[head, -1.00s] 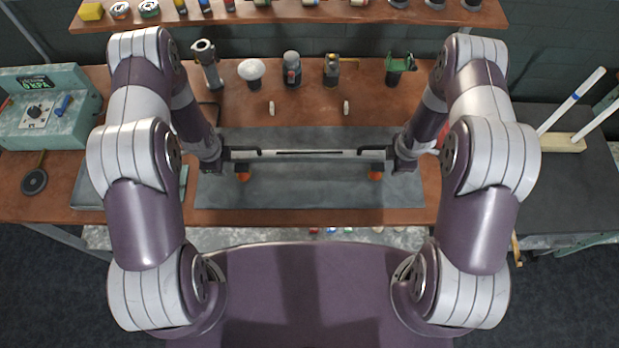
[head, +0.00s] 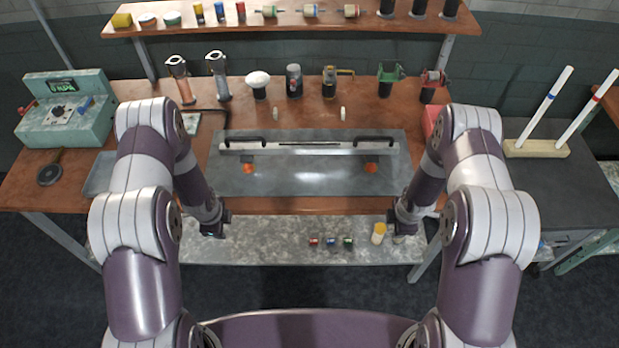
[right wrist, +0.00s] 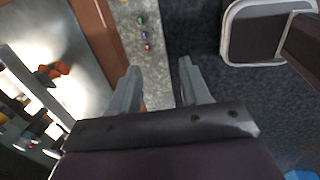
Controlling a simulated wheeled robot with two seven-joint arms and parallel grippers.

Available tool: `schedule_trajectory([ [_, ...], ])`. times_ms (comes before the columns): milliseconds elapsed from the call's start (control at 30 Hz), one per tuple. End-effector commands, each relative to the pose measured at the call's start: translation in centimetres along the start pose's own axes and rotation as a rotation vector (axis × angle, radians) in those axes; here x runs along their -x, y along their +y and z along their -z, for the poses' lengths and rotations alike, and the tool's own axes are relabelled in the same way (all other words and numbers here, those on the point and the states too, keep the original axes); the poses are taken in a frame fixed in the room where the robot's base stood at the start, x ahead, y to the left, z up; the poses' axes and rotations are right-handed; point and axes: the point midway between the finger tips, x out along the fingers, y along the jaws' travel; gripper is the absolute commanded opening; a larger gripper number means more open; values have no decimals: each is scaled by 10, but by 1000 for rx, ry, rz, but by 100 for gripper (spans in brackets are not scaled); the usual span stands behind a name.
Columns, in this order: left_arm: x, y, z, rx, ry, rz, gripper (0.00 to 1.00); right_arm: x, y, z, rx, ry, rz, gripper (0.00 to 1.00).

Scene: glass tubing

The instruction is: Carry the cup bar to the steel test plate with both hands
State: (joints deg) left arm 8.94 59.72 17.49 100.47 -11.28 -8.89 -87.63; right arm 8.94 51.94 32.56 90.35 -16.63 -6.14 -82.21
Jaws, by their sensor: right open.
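The cup bar (head: 330,151) is a long pale bar with a black handle near each end. It lies across the steel test plate (head: 310,182); orange cups show under it at left (head: 249,169) and right (head: 370,168). Part of the plate, an orange cup and the bar's end (right wrist: 30,82) also show at the left of the right wrist view. My left gripper (head: 212,232) is apart from the bar, in front of the bench edge; its jaws are unclear. My right gripper (head: 398,228) is also clear of the bar, and its fingers (right wrist: 158,88) stand open and empty.
A shelf (head: 290,23) with small parts runs along the back. Tubes and clamps stand behind the plate, with two small white pegs between. A teal gauge box (head: 65,122) is at left. A lower grey shelf (head: 280,240) holds small coloured items. A rod stand (head: 537,148) is at right.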

Motion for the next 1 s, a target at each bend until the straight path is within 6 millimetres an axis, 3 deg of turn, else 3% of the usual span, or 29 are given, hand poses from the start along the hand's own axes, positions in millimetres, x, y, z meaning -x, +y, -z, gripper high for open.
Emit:
schedule_trajectory([
  [33, -20, 3, 0, 0, 0, 2, 47, -20, -3, 0, 0, 0, -2, 47],
  [167, -26, 4, 0, 0, 0, 2, 47, -23, -4, 0, 0, 0, -3, 47],
  [267, -24, 4, 0, 0, 0, 2, 47, -5, -3, 0, 1, -1, -5, 47],
  [600, -24, 4, 0, 0, 0, 1, 47, 90, -7, 0, 1, -1, -7, 47],
  [800, -24, 4, 0, 0, 0, 1, 47, 109, -8, 0, 1, 0, -5, 47],
  [1000, -24, 4, 0, 0, 0, 1, 47, 112, -8, 0, 0, 0, -5, 47],
])
